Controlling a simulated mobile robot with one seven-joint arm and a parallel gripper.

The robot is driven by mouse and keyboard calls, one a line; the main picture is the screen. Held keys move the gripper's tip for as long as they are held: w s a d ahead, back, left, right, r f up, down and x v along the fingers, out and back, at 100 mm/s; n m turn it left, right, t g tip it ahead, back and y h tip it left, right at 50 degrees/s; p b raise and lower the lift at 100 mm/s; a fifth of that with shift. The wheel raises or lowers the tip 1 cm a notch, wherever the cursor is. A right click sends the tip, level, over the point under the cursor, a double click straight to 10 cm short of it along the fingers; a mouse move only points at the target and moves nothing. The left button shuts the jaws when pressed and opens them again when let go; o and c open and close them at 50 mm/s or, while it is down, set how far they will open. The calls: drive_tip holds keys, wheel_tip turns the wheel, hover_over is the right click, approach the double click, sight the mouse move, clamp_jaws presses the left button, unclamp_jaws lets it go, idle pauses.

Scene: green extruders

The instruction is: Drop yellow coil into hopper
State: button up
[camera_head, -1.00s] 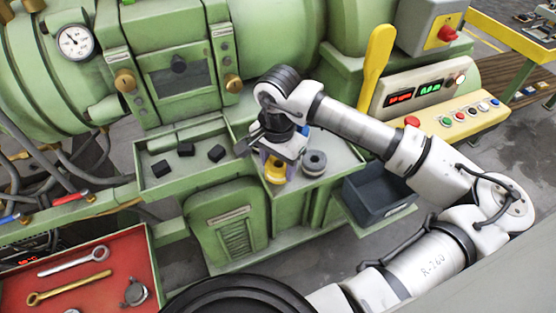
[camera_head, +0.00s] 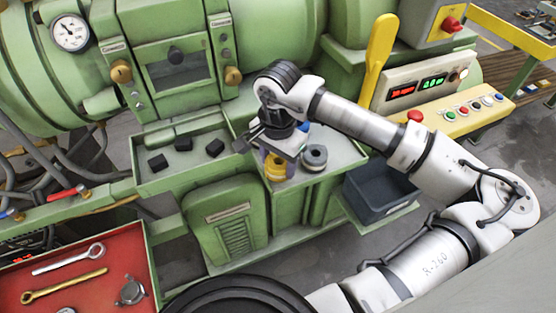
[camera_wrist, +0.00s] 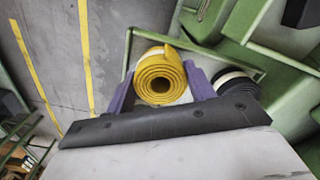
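The yellow coil (camera_head: 275,168) is at the green shelf below the machine's front; in the wrist view the rolled yellow coil (camera_wrist: 161,78) faces me end-on. My gripper (camera_head: 278,158) points down over it. In the wrist view its two purple fingers (camera_wrist: 161,80) stand on either side of the coil and appear to touch it. I cannot tell whether the coil is clear of the shelf. I cannot make out for sure which part is the hopper.
A grey coil (camera_head: 314,158) sits close right of the yellow one. A dark open bin (camera_head: 381,190) stands further right. A green tray (camera_head: 160,183) holding black blocks is to the left. A red tool tray (camera_head: 75,265) lies at lower left, by a black round rim (camera_head: 240,283).

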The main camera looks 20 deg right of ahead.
sight(278, 161)
drive_tip(key=o, duration=0.5)
drive_tip(key=shift+r, duration=0.15)
drive_tip(key=shift+r+p, duration=0.85)
drive_tip(key=shift+p, duration=0.3)
wheel_tip(278, 161, up, 11)
drive_tip(key=b, duration=0.3)
drive_tip(key=shift+r, duration=0.15)
